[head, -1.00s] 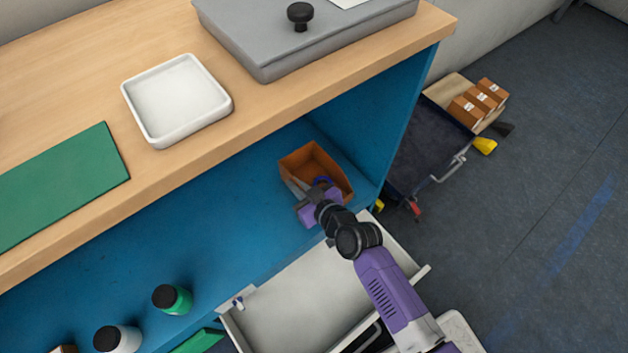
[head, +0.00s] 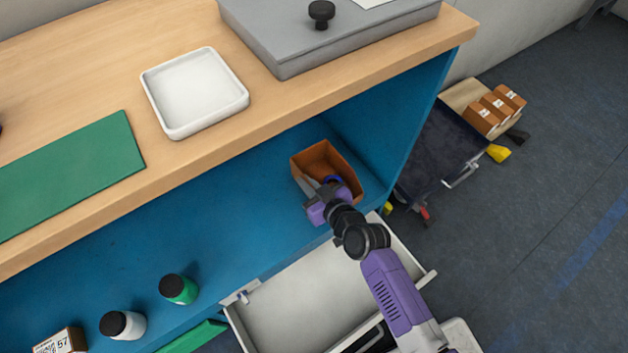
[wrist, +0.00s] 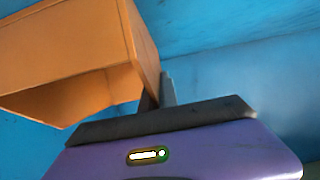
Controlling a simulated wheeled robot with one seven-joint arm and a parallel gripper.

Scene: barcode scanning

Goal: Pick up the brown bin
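The brown bin (head: 322,160) is an open-topped orange-brown box at the right end of the blue shelf under the worktop. In the wrist view its side walls (wrist: 75,45) fill the upper left. My gripper (head: 320,190) is at the bin's near side, with a grey finger along its left wall. In the wrist view the grey fingers (wrist: 160,92) are right at the bin's lower right corner, partly hidden behind it. Whether they are closed on the wall is not clear. A small blue patch shows by the gripper at the bin.
An open white drawer (head: 310,295) is below the shelf, under my arm. The blue side panel (head: 390,120) stands just right of the bin. A green bottle (head: 178,289) and a white bottle (head: 122,325) stand on the shelf at left. The worktop (head: 285,108) overhangs the shelf.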

